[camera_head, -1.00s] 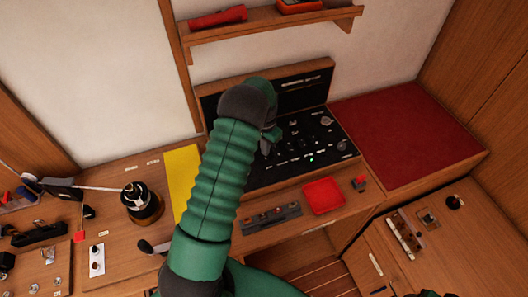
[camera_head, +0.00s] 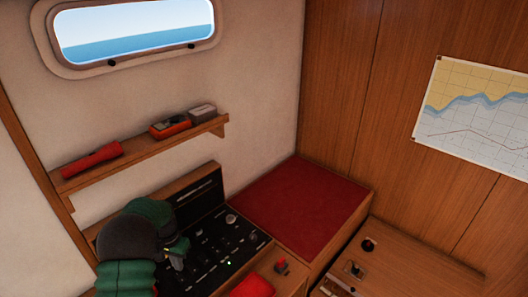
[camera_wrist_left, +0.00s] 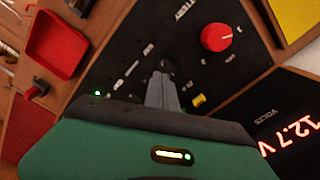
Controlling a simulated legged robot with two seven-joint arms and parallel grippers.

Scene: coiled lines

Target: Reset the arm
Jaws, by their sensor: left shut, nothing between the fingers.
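My left arm, in a green ribbed sleeve, comes in at the lower left of the head view. Its left gripper (camera_head: 177,258) is over the black switch panel (camera_head: 222,246) and is shut and empty. In the left wrist view the gripper's closed grey fingers (camera_wrist_left: 163,92) point at the panel, near several small switches, a red knob (camera_wrist_left: 216,37) and a yellow switch (camera_wrist_left: 199,100). I cannot tell whether the fingertips touch the panel. My right gripper is not in view.
A red tray (camera_head: 252,288) and a red switch (camera_head: 281,267) lie in front of the panel. A red cushion (camera_head: 300,210) is to its right. A shelf (camera_head: 140,160) with a red flashlight (camera_head: 92,160) hangs above. A display (camera_wrist_left: 290,130) reads 12.7 V.

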